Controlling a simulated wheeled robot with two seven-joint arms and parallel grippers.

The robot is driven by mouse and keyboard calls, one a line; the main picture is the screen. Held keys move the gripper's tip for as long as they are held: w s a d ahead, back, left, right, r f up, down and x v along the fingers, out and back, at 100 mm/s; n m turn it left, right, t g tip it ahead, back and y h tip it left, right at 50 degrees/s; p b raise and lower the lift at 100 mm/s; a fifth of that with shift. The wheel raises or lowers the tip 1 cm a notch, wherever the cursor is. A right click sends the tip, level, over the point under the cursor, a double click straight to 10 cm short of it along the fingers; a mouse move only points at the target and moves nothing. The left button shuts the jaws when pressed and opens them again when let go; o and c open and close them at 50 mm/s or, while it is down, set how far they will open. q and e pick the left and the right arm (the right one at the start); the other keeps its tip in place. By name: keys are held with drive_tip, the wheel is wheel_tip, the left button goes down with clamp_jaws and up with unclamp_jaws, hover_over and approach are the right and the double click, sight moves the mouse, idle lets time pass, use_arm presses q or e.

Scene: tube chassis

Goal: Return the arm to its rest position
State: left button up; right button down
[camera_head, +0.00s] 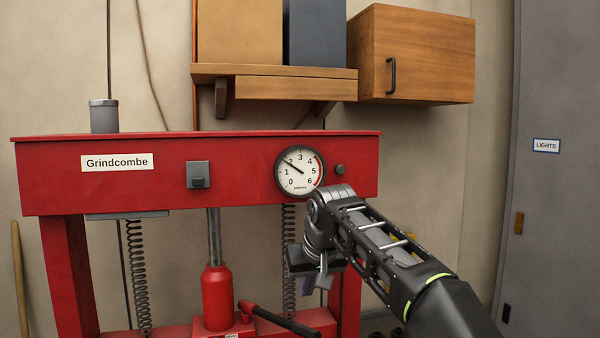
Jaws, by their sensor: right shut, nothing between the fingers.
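My right arm comes in from the lower right, and my right gripper (322,281) hangs at its end in front of the red press (120,185). The gripper is shut and empty, seen partly side-on, below the round gauge (300,171). The gauge needle points near 2. My wrist overlaps the gauge's lower right edge in the picture; I cannot tell the gap between them. My left gripper is not in view.
A red bottle jack (217,298) with a black-gripped lever (287,321) stands inside the press frame. A wooden shelf (290,88) and a wall cabinet (425,55) are above. A grey door (555,200) is at right. Open room lies left of my arm, before the press.

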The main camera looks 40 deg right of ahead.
drive_tip(key=shift+r, duration=0.1)
idle(0.5)
